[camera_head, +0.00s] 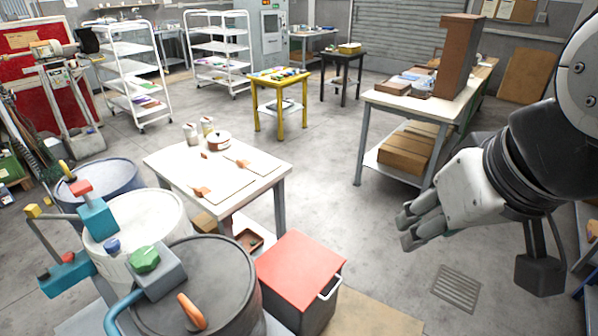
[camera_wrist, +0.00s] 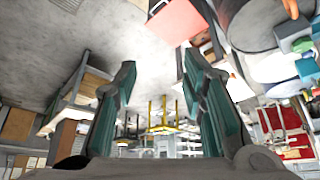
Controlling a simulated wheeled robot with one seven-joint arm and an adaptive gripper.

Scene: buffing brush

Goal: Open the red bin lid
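The bin (camera_head: 278,303) stands on the floor at the bottom centre of the head view, with a dark body. Its flat red lid (camera_head: 302,264) lies shut on top, and a pale handle (camera_head: 330,287) sticks out at its right front side. The lid also shows at the top of the wrist view (camera_wrist: 172,22), which is upside down. My gripper (camera_head: 408,228) hangs in the air to the right of the bin and above it, clear of the lid. In the wrist view its two fingers (camera_wrist: 158,68) are spread apart with nothing between them.
Large drums (camera_head: 205,285) with coloured valves stand close left of the bin. A white table (camera_head: 255,170) with boards and a pot is behind it. A workbench (camera_head: 400,102) with boxes stands at the right. The floor between the bin and the workbench is open, with a drain grate (camera_head: 456,288).

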